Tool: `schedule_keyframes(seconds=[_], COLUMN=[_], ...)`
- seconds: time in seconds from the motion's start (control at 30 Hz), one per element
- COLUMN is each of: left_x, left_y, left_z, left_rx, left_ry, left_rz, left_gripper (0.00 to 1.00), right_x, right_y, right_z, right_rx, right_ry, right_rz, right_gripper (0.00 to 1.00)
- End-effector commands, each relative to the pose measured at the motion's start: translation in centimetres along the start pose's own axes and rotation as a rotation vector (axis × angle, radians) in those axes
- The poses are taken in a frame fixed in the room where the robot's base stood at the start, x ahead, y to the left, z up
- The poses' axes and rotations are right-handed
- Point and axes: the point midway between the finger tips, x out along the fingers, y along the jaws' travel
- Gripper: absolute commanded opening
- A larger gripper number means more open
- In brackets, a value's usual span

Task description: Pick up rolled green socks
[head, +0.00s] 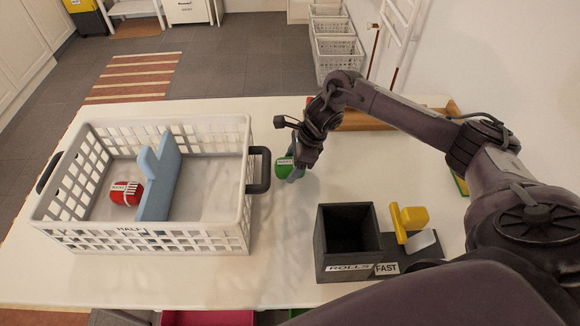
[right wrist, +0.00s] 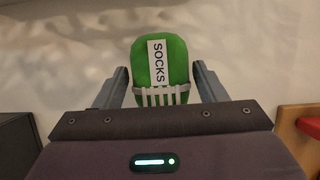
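The rolled green socks (head: 284,167) are near the middle of the white table, just right of the white basket's dark handle. In the right wrist view the green socks (right wrist: 162,62) carry a "SOCKS" label and a pale striped band. My right gripper (head: 293,172) is at the socks, its body partly covering them in the head view. In the right wrist view its two fingers (right wrist: 162,85) stand apart on either side of the socks, with small gaps showing. My left gripper is not in view.
A white basket (head: 150,237) holds red rolled socks (head: 126,192) and a blue divider (head: 160,180). A dark box (head: 347,265) labelled "ROLLS" and a yellow-handled tool (head: 408,220) are at the front right. A wooden piece (head: 375,120) lies behind my right arm.

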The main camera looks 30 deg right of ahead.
Motion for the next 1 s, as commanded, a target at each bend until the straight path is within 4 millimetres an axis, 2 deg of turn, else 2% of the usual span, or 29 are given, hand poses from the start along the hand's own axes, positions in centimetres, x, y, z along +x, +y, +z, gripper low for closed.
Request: schedule_keyframes(seconds=[0.03,0.23,0.5,0.67,0.87,1.0], left_x=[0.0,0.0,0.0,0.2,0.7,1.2], left_y=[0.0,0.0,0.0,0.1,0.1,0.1], left_z=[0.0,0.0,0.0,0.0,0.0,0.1], left_rx=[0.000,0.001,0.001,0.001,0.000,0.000], left_ry=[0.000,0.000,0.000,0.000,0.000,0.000], left_rz=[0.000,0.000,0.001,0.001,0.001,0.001], left_gripper=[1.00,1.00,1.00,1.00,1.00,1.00], right_x=[0.0,0.0,-0.1,-1.0,-3.9,-7.2], right_y=[0.0,0.0,-0.1,-0.2,-0.2,-0.2], right_z=[0.0,0.0,0.1,0.5,1.7,3.0], right_rx=[0.000,0.000,0.000,-0.002,-0.004,-0.005], right_ry=[0.000,0.000,-0.001,-0.003,-0.003,-0.004], right_rz=[0.000,0.000,-0.001,-0.003,-0.006,-0.007], right_gripper=[0.58,0.32,0.31,0.31,0.31,0.31])
